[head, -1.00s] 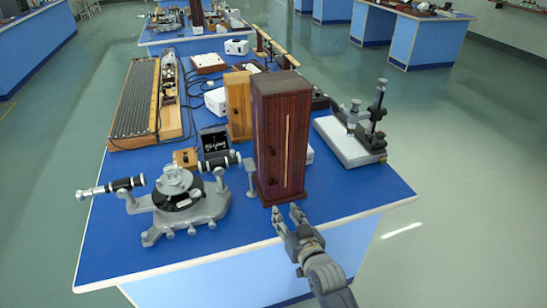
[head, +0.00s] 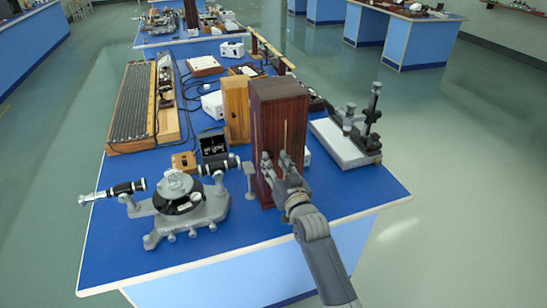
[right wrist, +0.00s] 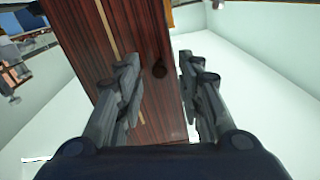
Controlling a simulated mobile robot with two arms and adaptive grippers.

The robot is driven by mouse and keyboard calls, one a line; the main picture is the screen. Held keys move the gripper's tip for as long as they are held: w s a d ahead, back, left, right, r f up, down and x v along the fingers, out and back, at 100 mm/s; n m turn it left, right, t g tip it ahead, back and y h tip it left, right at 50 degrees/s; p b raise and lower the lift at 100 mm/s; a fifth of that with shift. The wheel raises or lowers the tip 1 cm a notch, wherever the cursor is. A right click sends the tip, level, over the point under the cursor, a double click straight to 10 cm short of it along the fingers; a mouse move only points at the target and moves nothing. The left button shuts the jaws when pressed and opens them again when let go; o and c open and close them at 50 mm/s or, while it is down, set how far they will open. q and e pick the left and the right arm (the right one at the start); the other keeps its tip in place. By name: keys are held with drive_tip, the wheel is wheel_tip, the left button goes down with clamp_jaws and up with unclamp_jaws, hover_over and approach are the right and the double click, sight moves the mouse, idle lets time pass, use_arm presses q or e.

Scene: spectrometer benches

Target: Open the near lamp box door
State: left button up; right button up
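The near lamp box (head: 281,105) is a tall dark red-brown wooden box standing upright near the front edge of the blue bench. A thin pale vertical strip runs down its front. My right gripper (head: 275,160) is in front of the lower half of the box. In the right wrist view, the right gripper (right wrist: 158,85) is open, and a small dark round knob (right wrist: 159,71) on the wooden face (right wrist: 125,55) shows between its fingers. I cannot tell whether the fingers touch the knob. The door looks shut. My left gripper is not in view.
A grey spectrometer (head: 180,205) stands left of the box. A lighter wooden box (head: 236,108) is behind it. A microscope-like stand on a white base (head: 345,145) is to the right. The bench's front right corner is clear.

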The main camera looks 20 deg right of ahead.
drive_tip(key=shift+w, duration=0.95)
clamp_jaws()
drive_tip(key=shift+s, duration=0.2)
